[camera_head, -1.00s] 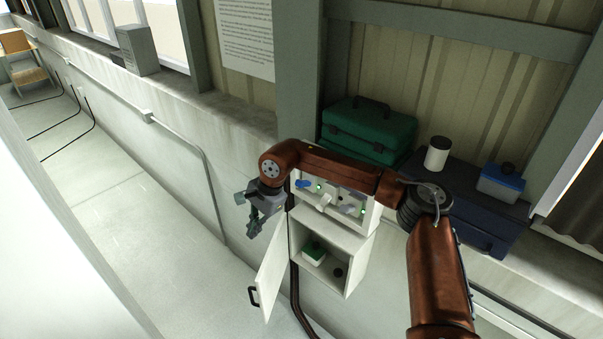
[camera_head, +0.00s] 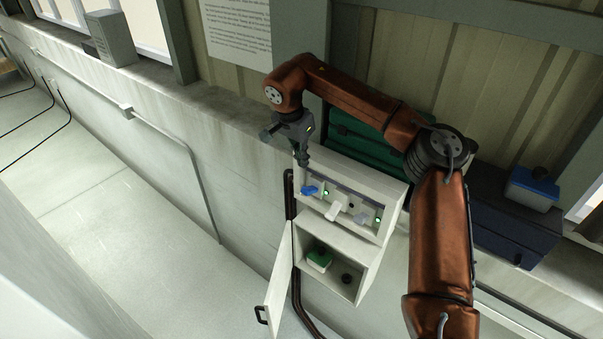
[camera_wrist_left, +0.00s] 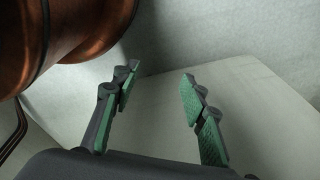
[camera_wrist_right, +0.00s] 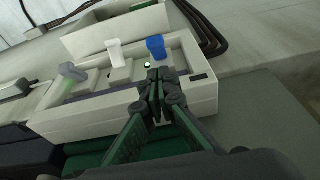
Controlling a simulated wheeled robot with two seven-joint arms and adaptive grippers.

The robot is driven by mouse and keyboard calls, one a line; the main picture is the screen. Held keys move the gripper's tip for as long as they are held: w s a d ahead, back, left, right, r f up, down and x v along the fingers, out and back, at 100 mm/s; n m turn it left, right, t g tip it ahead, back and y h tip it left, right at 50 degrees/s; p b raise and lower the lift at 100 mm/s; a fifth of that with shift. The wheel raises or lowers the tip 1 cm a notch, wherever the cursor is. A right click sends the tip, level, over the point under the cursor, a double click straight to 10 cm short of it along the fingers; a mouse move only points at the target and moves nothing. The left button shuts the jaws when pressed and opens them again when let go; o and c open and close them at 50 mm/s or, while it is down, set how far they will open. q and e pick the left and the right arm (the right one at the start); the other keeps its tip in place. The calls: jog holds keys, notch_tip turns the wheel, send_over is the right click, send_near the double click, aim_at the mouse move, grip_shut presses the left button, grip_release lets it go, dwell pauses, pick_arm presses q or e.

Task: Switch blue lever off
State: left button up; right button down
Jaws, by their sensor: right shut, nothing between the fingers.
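The blue lever (camera_head: 309,190) is at the left end of the white switch box's panel, beside a lit green lamp (camera_head: 326,193). It also shows in the right wrist view (camera_wrist_right: 156,46), just beyond my fingertips. My right gripper (camera_head: 303,160) points down just above the blue lever. In the right wrist view its fingers (camera_wrist_right: 158,80) are shut together and empty, near the lever; I cannot tell whether they touch it. My left gripper (camera_wrist_left: 155,82) is open and empty in the left wrist view, outside the head view.
A white lever (camera_head: 337,209) and a grey lever (camera_head: 362,219) share the panel (camera_wrist_right: 190,85). Below is an open compartment with a green-topped item (camera_head: 319,260) and its open door (camera_head: 279,280). A green case (camera_head: 365,140) and a dark blue case (camera_head: 515,235) stand behind.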

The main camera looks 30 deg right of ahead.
jog(key=p, duration=0.2)
send_over(307, 187)
jog(key=f, duration=0.6)
jog(key=shift+s+a+f, duration=0.1)
jog(key=shift+s+a, duration=0.15)
jog(key=shift+s, duration=0.15)
jog(key=shift+x, duration=1.1)
jog(key=shift+w+f, duration=0.1)
jog(key=shift+f, duration=0.3)
jog(key=shift+d+f, duration=0.1)
jog(key=shift+f, duration=0.1)
pick_arm(q)
jog(key=s+r, duration=0.2)
jog(key=s, duration=0.1)
jog(key=shift+s+r, duration=0.1)
jog(key=shift+s, duration=0.1)
jog(key=shift+w, duration=0.15)
